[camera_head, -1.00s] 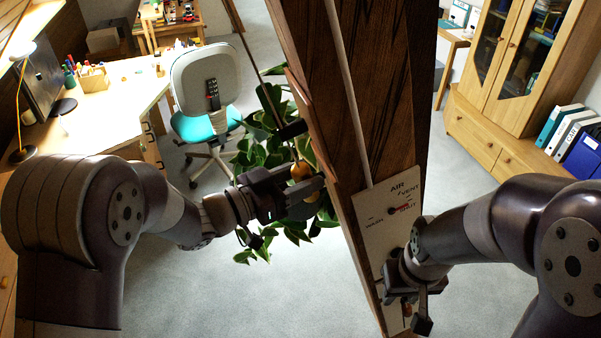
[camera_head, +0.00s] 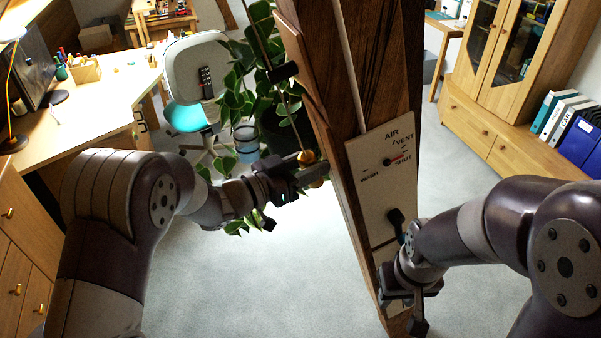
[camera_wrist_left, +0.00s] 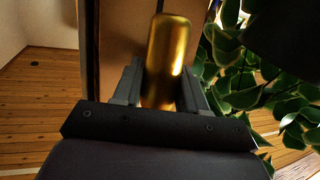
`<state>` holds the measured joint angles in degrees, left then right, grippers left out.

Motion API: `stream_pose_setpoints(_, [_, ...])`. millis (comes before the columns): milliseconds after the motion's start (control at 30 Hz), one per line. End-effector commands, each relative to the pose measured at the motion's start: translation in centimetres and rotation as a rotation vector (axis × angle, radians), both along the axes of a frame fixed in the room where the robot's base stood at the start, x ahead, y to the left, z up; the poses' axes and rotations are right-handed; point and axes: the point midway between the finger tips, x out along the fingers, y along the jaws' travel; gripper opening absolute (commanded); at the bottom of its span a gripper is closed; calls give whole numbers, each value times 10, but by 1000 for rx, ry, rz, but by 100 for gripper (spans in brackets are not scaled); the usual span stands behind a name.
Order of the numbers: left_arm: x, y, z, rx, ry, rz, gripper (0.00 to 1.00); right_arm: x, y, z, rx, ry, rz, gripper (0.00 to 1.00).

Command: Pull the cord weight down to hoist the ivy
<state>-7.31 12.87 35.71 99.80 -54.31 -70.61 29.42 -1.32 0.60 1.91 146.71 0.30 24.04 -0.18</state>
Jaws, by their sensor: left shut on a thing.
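The cord weight (camera_head: 307,157) is a small golden cylinder beside the timber post. My left gripper (camera_head: 290,172) is shut on it. In the left wrist view the weight (camera_wrist_left: 171,58) stands upright between the fingers, its lower end hidden. The ivy (camera_head: 240,85) hangs in a dark pot (camera_head: 283,130) behind the cord, partly hidden by my left gripper. My right gripper (camera_head: 408,300) is at the lower part of the post's panel; its fingertips are unclear.
The timber post (camera_head: 372,70) carries a pale panel (camera_head: 375,180) marked AIR, VENT and SHUT, with a dark lever (camera_head: 397,222). A chair (camera_head: 195,75) and desk (camera_head: 85,110) stand at left, a cabinet (camera_head: 500,110) at right. The grey floor between is clear.

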Motion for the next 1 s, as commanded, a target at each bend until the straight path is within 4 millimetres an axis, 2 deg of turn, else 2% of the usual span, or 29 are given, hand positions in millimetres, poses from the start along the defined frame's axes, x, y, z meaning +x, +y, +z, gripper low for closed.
stream_pose_setpoints(33, [2,-6,-40,7,10,-8,0,0,0,-31,0,0,0,39])
stream_pose_setpoints(1000, [35,-102,-376,11,17,-8,0,0,0,-285,0,0,0,39])
